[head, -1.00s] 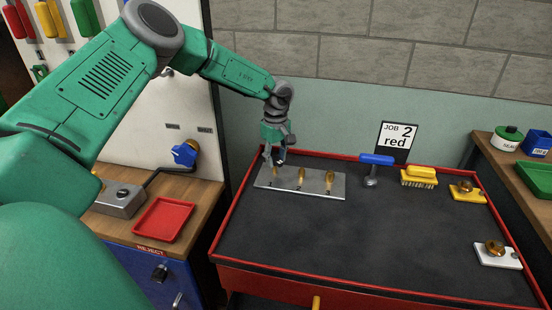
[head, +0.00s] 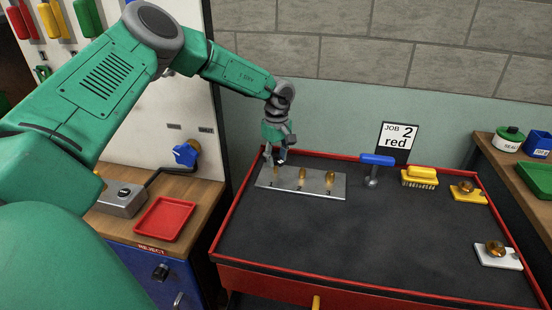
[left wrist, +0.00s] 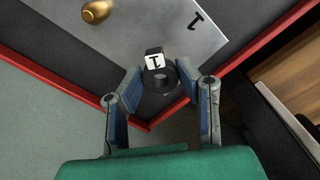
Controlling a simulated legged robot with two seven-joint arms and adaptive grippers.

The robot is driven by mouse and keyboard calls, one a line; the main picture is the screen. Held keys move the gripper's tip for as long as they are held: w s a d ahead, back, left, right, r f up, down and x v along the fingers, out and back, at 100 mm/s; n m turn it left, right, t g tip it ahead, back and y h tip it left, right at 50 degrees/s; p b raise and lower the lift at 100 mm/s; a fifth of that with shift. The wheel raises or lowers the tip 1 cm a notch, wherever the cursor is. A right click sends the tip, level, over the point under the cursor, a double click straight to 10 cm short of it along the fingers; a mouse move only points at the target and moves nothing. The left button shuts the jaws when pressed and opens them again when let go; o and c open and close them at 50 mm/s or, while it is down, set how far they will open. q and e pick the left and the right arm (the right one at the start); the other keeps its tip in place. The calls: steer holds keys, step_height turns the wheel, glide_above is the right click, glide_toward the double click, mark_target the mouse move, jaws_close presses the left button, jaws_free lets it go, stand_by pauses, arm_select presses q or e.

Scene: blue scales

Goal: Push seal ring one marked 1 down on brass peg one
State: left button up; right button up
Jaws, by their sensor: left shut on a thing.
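My left gripper (head: 276,160) points down over the left end of the grey peg plate (head: 313,188). It also shows in the left wrist view (left wrist: 160,82), its two fingers shut on black seal ring one (left wrist: 159,90), which carries a white tag with a 1. In the head view the ring cannot be told apart from the fingertips. Brass peg one, at the plate's left end, is mostly hidden by the gripper. I cannot tell how far down the ring sits. The plate has a black 1 near its edge. My right gripper is not in view.
Two more brass pegs stand on the plate, a middle one (head: 302,174) and a right one (head: 330,180). A blue-handled tool (head: 377,160), a yellow brush (head: 419,176) and two brass knobs on blocks lie to the right. The dark tabletop in front is clear. A red tray (head: 164,219) stands left.

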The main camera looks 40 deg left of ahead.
arm_select(q)
steer(key=shift+d, duration=0.15)
steer(key=shift+d+f, duration=0.1)
steer(key=shift+f, duration=0.1)
steer(key=shift+f, duration=0.15)
steer(key=shift+a+f+b, duration=0.3)
steer(key=shift+f+b, duration=0.05)
steer(key=shift+b, duration=0.05)
steer(key=shift+s+d+f, duration=0.1)
steer(key=shift+d+f, duration=0.1)
steer(key=shift+f, duration=0.05)
